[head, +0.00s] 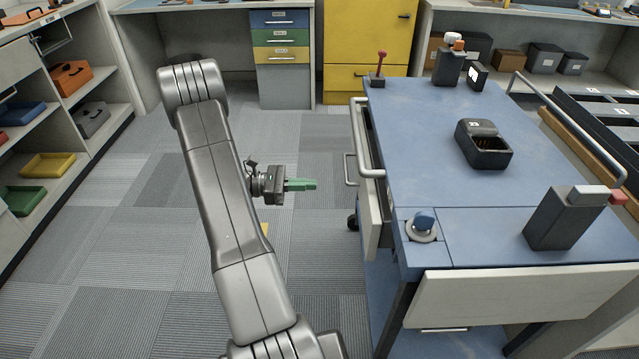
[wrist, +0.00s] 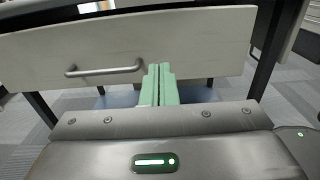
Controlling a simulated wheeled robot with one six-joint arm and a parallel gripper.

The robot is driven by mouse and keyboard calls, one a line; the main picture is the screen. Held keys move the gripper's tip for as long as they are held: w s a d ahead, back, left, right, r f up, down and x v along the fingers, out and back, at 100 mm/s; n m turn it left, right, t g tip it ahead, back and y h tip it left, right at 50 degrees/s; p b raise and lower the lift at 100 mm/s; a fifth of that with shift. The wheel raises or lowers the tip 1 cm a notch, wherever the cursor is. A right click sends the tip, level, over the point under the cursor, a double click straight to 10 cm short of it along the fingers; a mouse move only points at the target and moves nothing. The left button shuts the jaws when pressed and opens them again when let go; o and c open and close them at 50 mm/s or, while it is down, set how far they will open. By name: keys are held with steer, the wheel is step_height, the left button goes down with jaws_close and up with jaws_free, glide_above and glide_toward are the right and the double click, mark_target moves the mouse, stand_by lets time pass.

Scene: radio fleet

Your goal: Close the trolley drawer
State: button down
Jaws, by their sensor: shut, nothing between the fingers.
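The trolley (head: 440,130) has a blue top and stands at the right in the head view. Its drawer (head: 371,195) on the left side has a cream front that stands out from the body, with a narrow dark gap behind it. A metal bar handle (head: 350,169) is on that front. My gripper (head: 312,184) has green fingers, shut and empty, pointing right at the drawer front, apart from it in the head view. In the wrist view the closed fingertips (wrist: 158,70) overlap the cream front (wrist: 200,45), right of the handle (wrist: 105,71). Contact cannot be told there.
Another cream panel (head: 510,296) hangs at the near side. Shelves (head: 60,120) line the left.

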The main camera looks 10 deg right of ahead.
mark_target(363, 185)
steer(key=b+x, duration=0.1)
steer(key=x, duration=1)
steer(key=shift+d, duration=0.2)
steer(key=shift+s+d, duration=0.1)
steer(key=shift+d, duration=0.1)
steer(key=shift+d, duration=0.1)
steer(key=shift+x, duration=2.3)
